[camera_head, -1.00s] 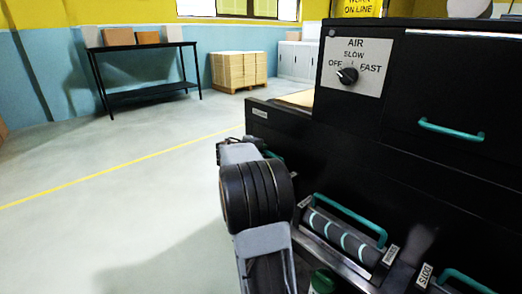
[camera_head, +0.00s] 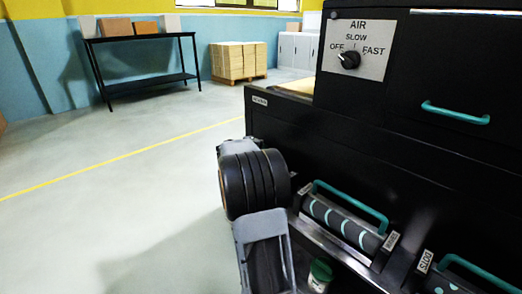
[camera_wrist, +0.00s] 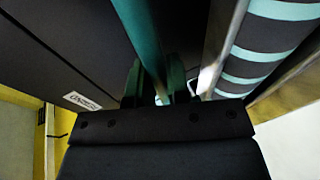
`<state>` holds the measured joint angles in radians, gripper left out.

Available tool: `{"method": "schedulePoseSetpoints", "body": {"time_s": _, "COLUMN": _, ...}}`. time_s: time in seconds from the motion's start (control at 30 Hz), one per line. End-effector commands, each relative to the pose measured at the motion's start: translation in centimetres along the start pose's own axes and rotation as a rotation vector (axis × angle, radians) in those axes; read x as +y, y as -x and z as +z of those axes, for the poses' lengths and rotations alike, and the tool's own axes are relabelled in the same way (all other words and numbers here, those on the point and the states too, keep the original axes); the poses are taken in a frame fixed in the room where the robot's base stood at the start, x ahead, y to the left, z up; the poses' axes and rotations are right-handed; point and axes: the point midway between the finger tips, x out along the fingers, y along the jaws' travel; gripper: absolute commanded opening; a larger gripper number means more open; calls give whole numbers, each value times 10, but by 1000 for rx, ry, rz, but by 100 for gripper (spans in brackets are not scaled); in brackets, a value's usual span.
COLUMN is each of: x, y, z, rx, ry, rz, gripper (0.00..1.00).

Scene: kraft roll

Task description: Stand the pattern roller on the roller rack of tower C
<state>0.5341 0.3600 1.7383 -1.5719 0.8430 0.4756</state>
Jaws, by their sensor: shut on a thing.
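In the wrist view my gripper (camera_wrist: 158,92) has its green fingers shut on a teal bar handle (camera_wrist: 143,40). A dark roller with pale teal bands (camera_wrist: 262,40) lies beside the bar to the right, between metal edges. In the head view my gripper is hidden behind my arm, against the left part of the black machine. I cannot make out the rack of tower C.
The black machine (camera_head: 440,150) fills the right side, with an AIR dial (camera_head: 349,60) and a teal drawer handle (camera_head: 455,113). A lower-right teal handle (camera_head: 470,268) stands by a label. A black table (camera_head: 140,80) and stacked pallet (camera_head: 238,62) stand behind. The left floor is clear.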

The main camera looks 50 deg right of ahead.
Motion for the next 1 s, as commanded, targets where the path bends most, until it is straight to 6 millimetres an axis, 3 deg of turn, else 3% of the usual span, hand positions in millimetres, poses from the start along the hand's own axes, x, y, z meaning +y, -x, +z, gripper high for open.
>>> {"method": "schedulePoseSetpoints", "body": {"time_s": 0.3, "x": 0, "y": 0, "z": 0, "rx": 0, "ry": 0, "rz": 0, "gripper": 42}}
{"method": "schedulePoseSetpoints", "body": {"time_s": 0.6, "x": 3, "y": 1, "z": 0, "rx": 0, "ry": 0, "rz": 0, "gripper": 42}}
{"method": "schedulePoseSetpoints", "body": {"time_s": 0.77, "x": 2, "y": 23, "z": -1, "rx": 3, "ry": 0, "rz": 0, "gripper": 42}}
{"method": "schedulePoseSetpoints", "body": {"time_s": 1.0, "x": 2, "y": 71, "z": -1, "rx": 4, "ry": 0, "rz": 0, "gripper": 42}}
